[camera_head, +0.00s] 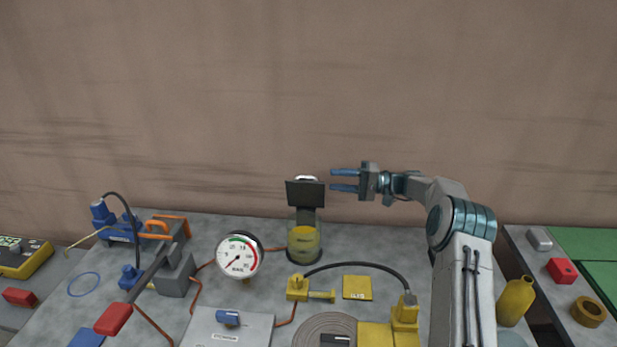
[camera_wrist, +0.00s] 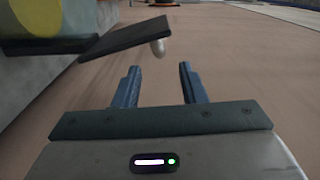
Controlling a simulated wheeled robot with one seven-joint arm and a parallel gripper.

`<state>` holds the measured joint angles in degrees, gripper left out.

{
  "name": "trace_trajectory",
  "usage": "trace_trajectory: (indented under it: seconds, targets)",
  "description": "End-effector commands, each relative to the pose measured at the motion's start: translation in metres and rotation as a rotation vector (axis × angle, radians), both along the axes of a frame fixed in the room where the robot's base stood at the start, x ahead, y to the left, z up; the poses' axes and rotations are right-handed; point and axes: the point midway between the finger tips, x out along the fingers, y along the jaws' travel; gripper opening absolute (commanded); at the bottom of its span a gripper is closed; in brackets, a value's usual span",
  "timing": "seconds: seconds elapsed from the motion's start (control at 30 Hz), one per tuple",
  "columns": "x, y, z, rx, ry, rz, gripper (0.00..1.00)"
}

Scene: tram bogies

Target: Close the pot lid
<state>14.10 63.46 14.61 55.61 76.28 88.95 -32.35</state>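The pot (camera_head: 304,245) is a squat vessel with a yellow body, standing at the back middle of the grey bench. Its dark square lid (camera_head: 305,193) stands up open above it, with a pale knob (camera_head: 306,178) at its top. My gripper (camera_head: 344,180) is just right of the raised lid, fingers apart and pointing left, with nothing between them. In the wrist view, the lid (camera_wrist: 130,38) is a dark slab ahead and to the left, the knob (camera_wrist: 158,49) lies just beyond my open fingertips (camera_wrist: 158,70), and the pot (camera_wrist: 35,18) is cut off at upper left.
A round pressure gauge (camera_head: 239,257) stands left of the pot. A yellow fitting (camera_head: 297,288) and a black hose (camera_head: 355,264) lie in front. A blue-and-orange tool group (camera_head: 150,230) is at left. A yellow bottle (camera_head: 515,301) stands at right.

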Motion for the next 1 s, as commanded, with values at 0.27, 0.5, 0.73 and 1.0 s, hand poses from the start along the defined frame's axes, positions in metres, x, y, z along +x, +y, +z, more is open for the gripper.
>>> trace_trajectory:
  seconds: [0.27, 0.5, 0.73, 1.0]
  targets:
    - [0.001, 0.059, 0.002, -0.001, 0.000, 0.002, 0.38]
    - [0.003, 0.085, 0.002, -0.001, -0.001, 0.000, 0.38]
    - [0.003, 0.089, 0.001, -0.002, -0.001, -0.001, 0.38]
    - [0.003, 0.089, 0.001, -0.001, -0.001, -0.001, 0.00]
